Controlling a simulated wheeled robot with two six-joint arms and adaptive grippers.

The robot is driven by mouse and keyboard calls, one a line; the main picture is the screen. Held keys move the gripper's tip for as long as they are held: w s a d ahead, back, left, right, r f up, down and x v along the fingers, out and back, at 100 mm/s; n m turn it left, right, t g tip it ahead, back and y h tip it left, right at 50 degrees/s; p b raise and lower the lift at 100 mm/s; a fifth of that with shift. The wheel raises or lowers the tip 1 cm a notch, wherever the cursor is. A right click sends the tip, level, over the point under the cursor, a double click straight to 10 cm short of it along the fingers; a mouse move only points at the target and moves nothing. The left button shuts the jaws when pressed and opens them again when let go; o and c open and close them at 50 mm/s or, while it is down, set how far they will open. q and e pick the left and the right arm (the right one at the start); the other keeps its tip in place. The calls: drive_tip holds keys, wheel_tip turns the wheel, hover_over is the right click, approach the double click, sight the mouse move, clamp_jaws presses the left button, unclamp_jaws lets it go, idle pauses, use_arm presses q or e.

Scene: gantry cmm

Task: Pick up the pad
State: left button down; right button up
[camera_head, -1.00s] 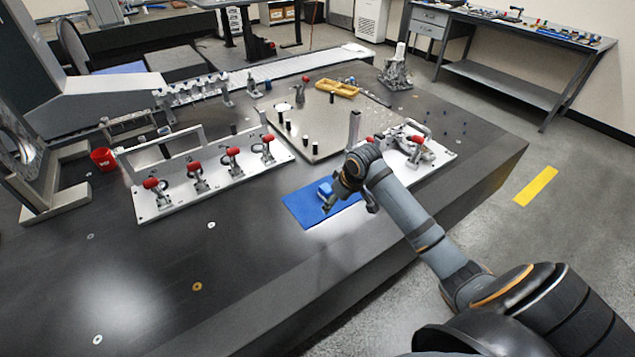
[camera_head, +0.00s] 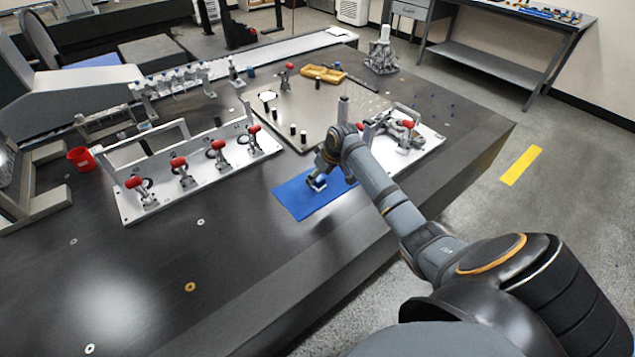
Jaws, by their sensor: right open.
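A small block with blue and white faces, which looks like the pad (camera_head: 318,184), sits on a flat blue mat (camera_head: 292,200) near the front edge of the dark table. My right gripper (camera_head: 316,179) reaches in from the right and points down at the pad. It is open, with its fingers right at the pad and partly covering it. I cannot tell whether the fingers touch it. My left gripper is not in view.
A white fixture plate with red-handled clamps (camera_head: 203,188) stands left of the mat. Another clamp fixture (camera_head: 408,140) is close to the right of my gripper. A grey plate with black posts (camera_head: 318,120) lies behind. The front left of the table (camera_head: 130,270) is mostly clear.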

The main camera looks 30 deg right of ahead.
drive_tip(key=x, duration=0.3)
drive_tip(key=shift+r, duration=0.1)
drive_tip(key=shift+r, duration=0.1)
drive_tip(key=c, duration=1.2)
drive_tip(key=shift+c, duration=0.2)
